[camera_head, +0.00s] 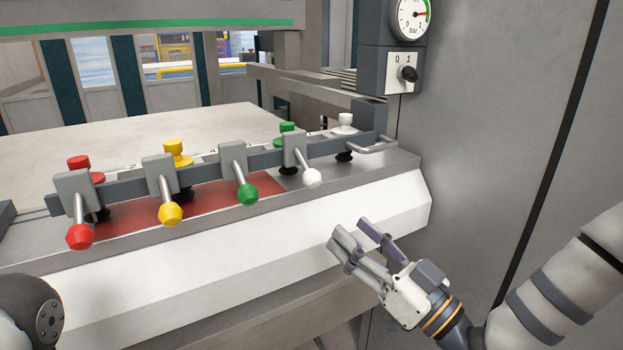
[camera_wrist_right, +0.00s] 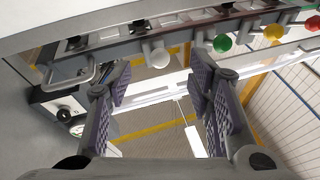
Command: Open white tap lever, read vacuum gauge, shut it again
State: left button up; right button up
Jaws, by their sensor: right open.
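The white tap lever (camera_head: 312,178) has a white ball on a metal rod and slants down and forward from its block on the bar. It also shows in the right wrist view (camera_wrist_right: 159,58), beyond and between my fingers. The left gripper is not in view.
Red (camera_head: 79,236), yellow (camera_head: 170,213) and green (camera_head: 247,194) levers stand left of the white one. A metal handle (camera_head: 378,146) sits at the bar's right end. A 0-1 switch (camera_head: 407,74) is under the gauge. Space before the sloped white panel (camera_head: 250,250) is free.

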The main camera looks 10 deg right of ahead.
aim_at(319, 185)
jog(key=shift+t+y, duration=0.3)
jog(key=shift+y, duration=0.2)
jog(key=x, duration=0.4)
jog(key=r+x, duration=0.1)
jog(key=x, duration=0.7)
jog(key=shift+w+d+r, duration=0.15)
jog(key=shift+d+r, duration=0.05)
jog(key=shift+r, duration=0.2)
grip_shut()
